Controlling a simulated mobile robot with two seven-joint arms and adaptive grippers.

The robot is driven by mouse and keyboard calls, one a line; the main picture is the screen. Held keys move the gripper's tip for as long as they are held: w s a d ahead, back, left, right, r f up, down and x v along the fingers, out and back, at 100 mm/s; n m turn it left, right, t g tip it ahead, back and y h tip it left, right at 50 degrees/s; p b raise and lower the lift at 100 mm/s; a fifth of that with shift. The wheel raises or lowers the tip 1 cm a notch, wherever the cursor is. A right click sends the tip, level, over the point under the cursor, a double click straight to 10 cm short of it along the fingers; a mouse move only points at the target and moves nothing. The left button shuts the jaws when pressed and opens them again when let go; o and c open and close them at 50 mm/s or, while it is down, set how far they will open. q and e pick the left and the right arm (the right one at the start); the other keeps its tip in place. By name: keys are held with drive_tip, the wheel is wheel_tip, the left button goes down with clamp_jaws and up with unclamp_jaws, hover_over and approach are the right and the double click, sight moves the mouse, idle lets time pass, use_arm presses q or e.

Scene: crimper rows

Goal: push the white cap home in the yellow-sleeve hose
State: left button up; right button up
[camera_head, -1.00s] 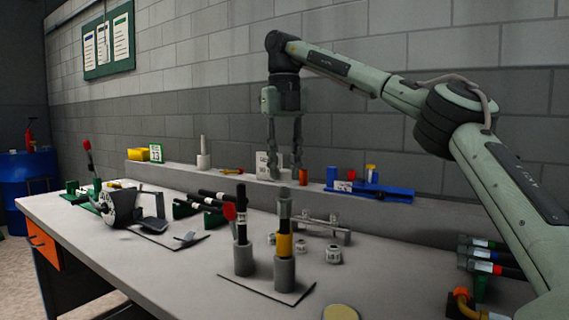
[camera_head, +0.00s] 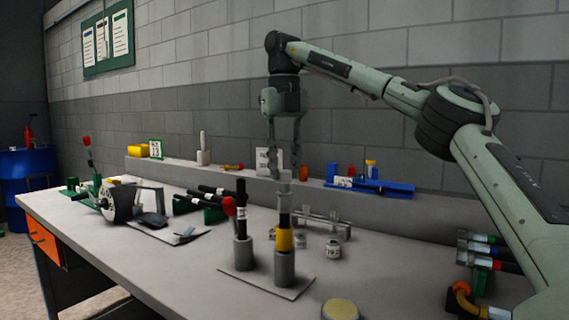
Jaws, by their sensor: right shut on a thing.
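The yellow-sleeve hose (camera_head: 284,241) stands upright in a grey round holder (camera_head: 284,268) on a thin plate on the bench. It is black with a yellow band, and its upper end is grey. My right gripper (camera_head: 284,175) points down directly over this hose. It is shut on a pale piece, apparently the white cap (camera_head: 285,177), at the hose's top end. The fingers partly hide the piece. I cannot tell how deep the cap sits in the hose. My left gripper is not in view.
A second black hose (camera_head: 242,216) stands in a holder just left, with a red round thing (camera_head: 229,206) beside it. Small ringed parts (camera_head: 333,249) and a metal rack lie behind. A blue tray (camera_head: 372,187) is on the back ledge. The front bench is mostly clear.

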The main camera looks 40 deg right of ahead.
sight(284, 171)
drive_tip(key=shift+f+b, duration=0.45)
drive_tip(key=shift+f, duration=0.5)
drive_tip(key=o, duration=0.8)
drive_tip(key=shift+r, duration=0.1)
wheel_tip(284, 171, up, 8)
drive_tip(key=shift+f, duration=0.25)
